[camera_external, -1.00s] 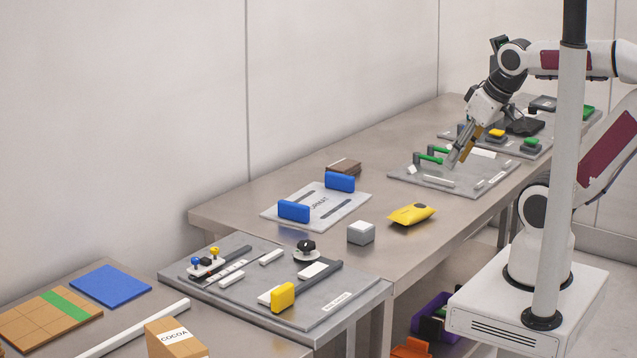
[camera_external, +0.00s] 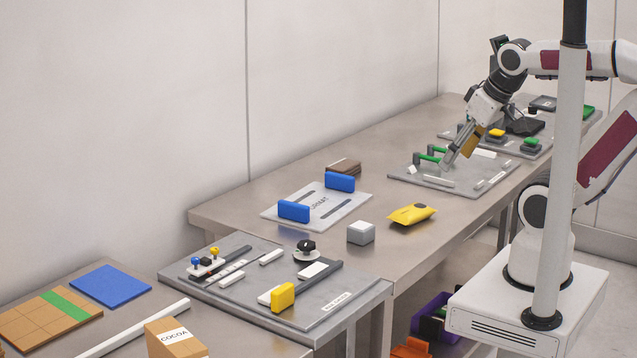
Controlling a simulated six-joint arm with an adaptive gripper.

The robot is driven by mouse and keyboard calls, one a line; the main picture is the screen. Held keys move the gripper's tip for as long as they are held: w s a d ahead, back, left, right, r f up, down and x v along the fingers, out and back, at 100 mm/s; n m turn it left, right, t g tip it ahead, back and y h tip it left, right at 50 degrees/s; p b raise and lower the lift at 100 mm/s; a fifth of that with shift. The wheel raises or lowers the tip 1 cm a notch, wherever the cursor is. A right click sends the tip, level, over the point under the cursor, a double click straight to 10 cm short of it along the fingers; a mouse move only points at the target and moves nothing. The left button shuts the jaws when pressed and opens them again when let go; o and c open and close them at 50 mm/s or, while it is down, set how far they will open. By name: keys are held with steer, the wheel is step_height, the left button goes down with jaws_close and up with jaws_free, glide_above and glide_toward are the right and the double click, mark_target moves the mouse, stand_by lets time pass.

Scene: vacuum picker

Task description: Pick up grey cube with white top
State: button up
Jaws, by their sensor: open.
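The grey cube with a white top (camera_external: 361,233) sits on the steel table near its front edge, left of the yellow pouch. My gripper (camera_external: 456,158) is well to the right of the cube and farther back, low over a grey board. Its jaws are open and point down to the left. No cube is between them. Whether the fingertips touch anything on the board is too small to tell.
A yellow pouch (camera_external: 411,214) lies right of the cube. Two blue blocks (camera_external: 294,211) stand on a white plate behind it. The grey board (camera_external: 425,182) under my gripper has green-topped handles. A board with a yellow block (camera_external: 283,297) is front left.

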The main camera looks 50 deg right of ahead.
steer(key=w+d+r+n+t+h, duration=0.1)
steer(key=w+d+r+t+h, duration=0.15)
steer(key=w+d, duration=0.6)
steer(key=w+d+r+n+t+h, duration=0.1)
steer(key=w+d+r+h, duration=0.3)
steer(key=w, duration=0.8)
steer(key=w+d+f+n+t+y, duration=0.1)
steer(key=w+d+f+n+y, duration=0.1)
steer(key=w, duration=0.4)
steer(key=w+d+f+n+t+y, duration=0.1)
steer(key=w+d+n+t+y, duration=0.15)
steer(key=w, duration=0.35)
steer(key=w+a+f+n+g+y, duration=0.25)
steer(key=f+n+y, duration=0.35)
steer(key=f, duration=0.7)
steer(key=s+a+f+g+y, duration=0.1)
steer(key=s+f+y, duration=0.1)
steer(key=s+f, duration=0.1)
steer(key=s+a+f+g+y, duration=0.1)
steer(key=s+f+g+y, duration=0.1)
steer(key=f, duration=0.3)
steer(key=s+a+f+n+g+y, duration=0.1)
steer(key=s+f+g+y, duration=0.1)
steer(key=s, duration=0.3)
steer(key=shift+s+a+f+y, duration=0.1)
steer(key=shift+f+y, duration=0.7)
steer(key=shift+f, duration=0.1)
steer(key=shift+s+f, duration=0.15)
steer(key=shift+s, duration=0.3)
